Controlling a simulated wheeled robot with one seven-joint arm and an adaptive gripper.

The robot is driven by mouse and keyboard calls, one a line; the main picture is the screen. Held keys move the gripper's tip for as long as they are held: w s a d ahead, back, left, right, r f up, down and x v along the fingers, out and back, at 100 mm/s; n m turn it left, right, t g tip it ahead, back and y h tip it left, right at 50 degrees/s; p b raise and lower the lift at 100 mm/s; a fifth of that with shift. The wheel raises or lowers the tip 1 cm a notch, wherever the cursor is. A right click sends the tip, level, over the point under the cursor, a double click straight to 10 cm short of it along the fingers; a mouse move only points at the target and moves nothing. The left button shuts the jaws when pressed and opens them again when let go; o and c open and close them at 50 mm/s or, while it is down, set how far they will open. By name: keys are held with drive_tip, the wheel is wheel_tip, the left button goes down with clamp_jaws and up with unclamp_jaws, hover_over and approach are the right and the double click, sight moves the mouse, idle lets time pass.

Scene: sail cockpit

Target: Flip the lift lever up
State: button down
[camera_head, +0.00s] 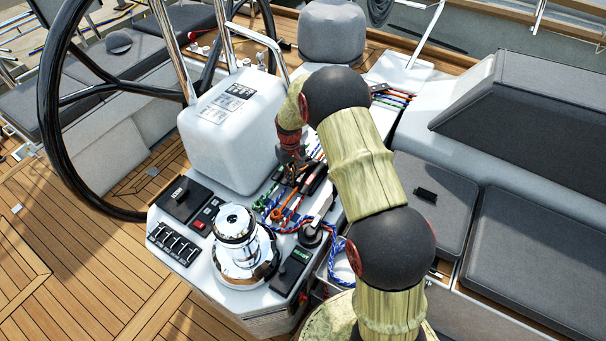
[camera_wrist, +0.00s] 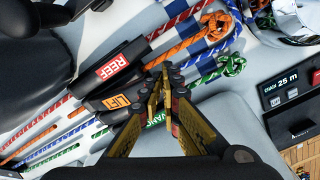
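The lift lever (camera_wrist: 120,102) is a black clutch handle with an orange label in the wrist view. It lies in a row with the red-labelled REEF lever (camera_wrist: 112,67) and a green-labelled lever (camera_wrist: 156,120) partly hidden behind my fingers. My gripper (camera_wrist: 161,74) points at this row, its yellow and black fingers drawn together at the tips with nothing seen between them. Its left finger is right beside the lift lever's labelled end; I cannot tell whether they touch. In the head view my gripper (camera_head: 290,158) hangs over the levers (camera_head: 313,180), whose labels are unreadable.
Coloured ropes (camera_wrist: 205,40) run through the levers. A chrome winch (camera_head: 238,245), switch panels (camera_head: 174,243) and a white pod (camera_head: 232,130) stand close by on the console. The steering wheel (camera_head: 48,110) is at the left, grey cushions (camera_head: 535,250) at the right.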

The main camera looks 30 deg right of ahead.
drive_tip(key=shift+w+d+r, duration=0.45)
drive_tip(key=shift+d+r, duration=0.05)
drive_tip(key=shift+r, duration=0.2)
drive_tip(key=shift+w+d+r+p, duration=0.2)
drive_tip(key=shift+d+r+p, duration=0.35)
drive_tip(key=shift+r+p, duration=0.1)
drive_tip(key=shift+d, duration=0.1)
drive_tip(key=shift+w+d+r, duration=0.45)
drive_tip(key=shift+d, duration=0.2)
drive_tip(key=shift+a+r, duration=0.1)
drive_tip(key=shift+r+p, duration=0.1)
drive_tip(key=shift+p, duration=0.2)
